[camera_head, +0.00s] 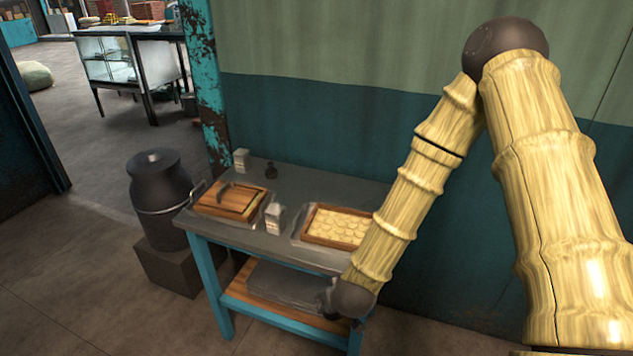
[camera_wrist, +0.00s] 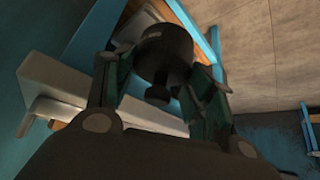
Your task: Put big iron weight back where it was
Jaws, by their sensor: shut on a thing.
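The big iron weight (camera_wrist: 165,48) is a dark, thick cylinder with a small knob, seen tilted in the wrist view. My gripper (camera_wrist: 158,68) is shut on it, with a finger on either side. In the head view my gripper (camera_head: 330,302) is low at the front right of the blue-legged table (camera_head: 275,245), near its lower shelf. The held weight is hard to make out there.
The tabletop holds a wooden box (camera_head: 230,201), a tray of pale round pieces (camera_head: 338,228) and white cartons (camera_head: 241,158). A grey metal tray (camera_head: 280,283) lies on the lower shelf. A dark can (camera_head: 158,190) stands left. Bare tabletop shows at the back.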

